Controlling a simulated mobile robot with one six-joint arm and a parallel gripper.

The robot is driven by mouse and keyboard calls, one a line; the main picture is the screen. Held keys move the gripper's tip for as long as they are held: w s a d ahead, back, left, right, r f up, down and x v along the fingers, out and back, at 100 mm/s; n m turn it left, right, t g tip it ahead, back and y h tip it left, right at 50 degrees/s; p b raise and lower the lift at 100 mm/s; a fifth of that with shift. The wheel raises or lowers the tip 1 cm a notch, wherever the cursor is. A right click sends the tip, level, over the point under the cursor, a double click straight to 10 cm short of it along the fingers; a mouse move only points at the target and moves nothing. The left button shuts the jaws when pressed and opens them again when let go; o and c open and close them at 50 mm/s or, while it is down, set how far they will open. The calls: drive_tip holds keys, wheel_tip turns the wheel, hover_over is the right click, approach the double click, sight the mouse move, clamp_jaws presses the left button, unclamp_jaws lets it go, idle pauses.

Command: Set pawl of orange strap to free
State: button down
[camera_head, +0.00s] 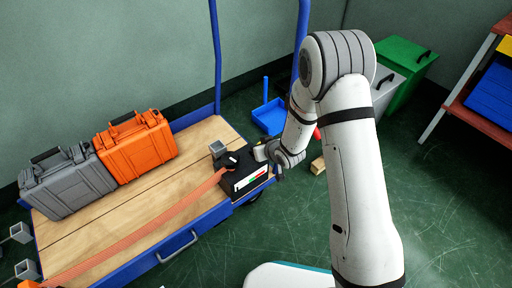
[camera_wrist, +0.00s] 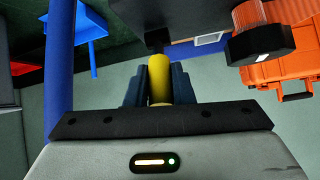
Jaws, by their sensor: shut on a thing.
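The orange strap (camera_head: 145,232) runs across the cart deck to a black ratchet box (camera_head: 246,178) at the deck's right end. The box has a face label coloured green, white and red. My gripper (camera_head: 264,154) is at the box's far right side. In the wrist view my gripper (camera_wrist: 159,80) has its two dark fingers closed on a yellow handle (camera_wrist: 159,88), which joins a dark stem at the box. A black knob with an orange part (camera_wrist: 258,36) shows beside it. My gripper and wrist partly hide the handle in the head view; I cannot tell the pawl's setting.
The cart's wooden deck (camera_head: 77,236) carries an orange case (camera_head: 136,148) and a grey case (camera_head: 68,183). Blue cart posts (camera_head: 216,60) rise behind. A blue dustpan (camera_head: 270,116), a wood block (camera_head: 318,165) and a green bin (camera_head: 405,62) stand on the floor.

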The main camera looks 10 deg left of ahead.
drive_tip(key=c, duration=1.5)
unclamp_jaws()
drive_tip(key=shift+w+d, duration=0.2)
drive_tip(key=shift+d, duration=0.05)
drive_tip(key=shift+c, duration=0.2)
drive_tip(key=shift+o, duration=1.4)
drive_tip(key=shift+s+a, duration=0.1)
drive_tip(key=shift+a, duration=0.1)
drive_tip(key=shift+s+r, duration=0.1)
drive_tip(key=p+v, duration=0.3)
drive_tip(key=v, duration=0.4)
drive_tip(key=shift+s+d, duration=0.2)
drive_tip(key=shift+d, duration=0.05)
drive_tip(key=shift+r, duration=0.15)
